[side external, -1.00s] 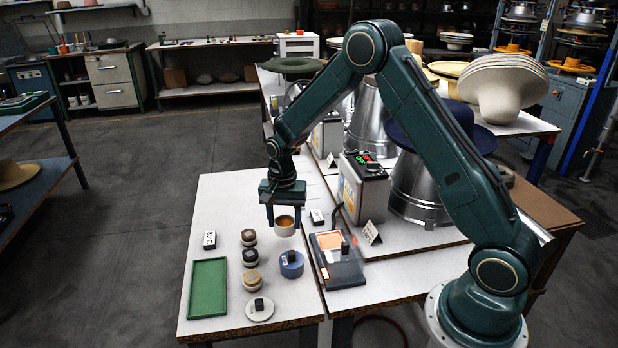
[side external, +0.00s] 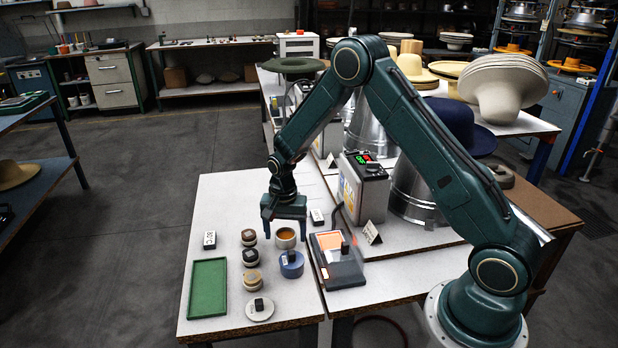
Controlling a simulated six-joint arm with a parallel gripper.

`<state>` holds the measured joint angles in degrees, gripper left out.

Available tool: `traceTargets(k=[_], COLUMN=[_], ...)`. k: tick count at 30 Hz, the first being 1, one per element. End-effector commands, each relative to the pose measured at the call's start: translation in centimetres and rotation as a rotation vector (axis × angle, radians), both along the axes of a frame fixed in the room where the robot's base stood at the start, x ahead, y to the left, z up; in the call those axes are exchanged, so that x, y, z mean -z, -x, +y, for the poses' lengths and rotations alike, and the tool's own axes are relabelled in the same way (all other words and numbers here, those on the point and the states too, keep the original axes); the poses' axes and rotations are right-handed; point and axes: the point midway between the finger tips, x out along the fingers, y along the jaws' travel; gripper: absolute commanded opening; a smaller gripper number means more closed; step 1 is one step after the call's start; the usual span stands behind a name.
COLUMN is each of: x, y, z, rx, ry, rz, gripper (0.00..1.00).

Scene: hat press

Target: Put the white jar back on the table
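The white jar (side external: 286,240), open at the top with amber contents, stands upright on the pale table (side external: 230,235), just behind a blue round jar (side external: 291,266). My gripper (side external: 284,230) is above and slightly behind the white jar, pointing down. Its two fingers are spread wider than the jar, one on each side, and are apart from it. The jar's rim and inside are visible between and below the fingers.
Several small round containers (side external: 251,257) stand left of the blue jar. A green tray (side external: 208,262) lies at the front left. A scale-like device (side external: 338,262) and a grey control box (side external: 364,185) are at the right.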

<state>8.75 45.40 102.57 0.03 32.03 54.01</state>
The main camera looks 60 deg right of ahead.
Motion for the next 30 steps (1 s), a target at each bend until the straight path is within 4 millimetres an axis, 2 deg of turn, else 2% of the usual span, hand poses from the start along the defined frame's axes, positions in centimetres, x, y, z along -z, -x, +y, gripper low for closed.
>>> traceTargets(k=[14, 20, 30], x=[-0.7, -2.7, -8.2], y=[0.0, -0.1, -0.1], z=[0.0, 0.0, 0.0], rx=[0.000, 0.000, 0.000], ry=[0.000, 0.001, 0.000], rz=[-0.001, -0.003, -0.004], gripper=[0.73, 0.73, 0.73])
